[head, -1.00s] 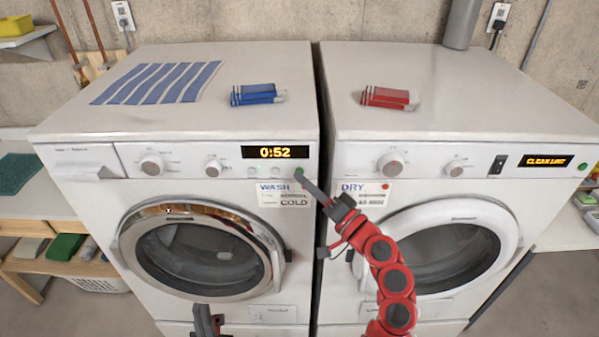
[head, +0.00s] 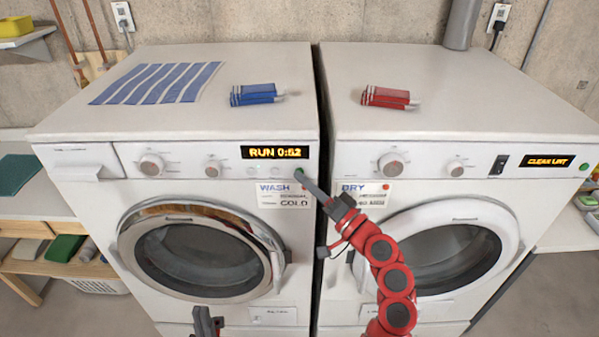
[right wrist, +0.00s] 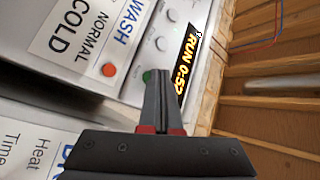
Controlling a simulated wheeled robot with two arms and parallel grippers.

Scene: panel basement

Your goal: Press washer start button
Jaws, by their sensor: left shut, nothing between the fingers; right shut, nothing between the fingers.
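The washer (head: 75,190) is the left white machine, its round door shut. Its display (head: 274,152) reads "RUN 0:52", also legible in the right wrist view (right wrist: 187,66). The green start button (head: 298,172) is at the right end of its control panel; in the right wrist view the button (right wrist: 148,76) is partly hidden by my fingertips. My right gripper (head: 302,176) is shut and empty, its tips at the button; I cannot tell whether they still touch it. My left gripper (head: 206,318) is shut and empty, low in front of the washer.
The dryer (head: 440,110) stands right of the washer across a narrow gap, its display (head: 543,162) reading "CLEAN LINT". A blue striped cloth (head: 158,83), a blue folded item (head: 253,95) and a red one (head: 387,97) lie on top. A WASH label (head: 283,194) hangs below the button.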

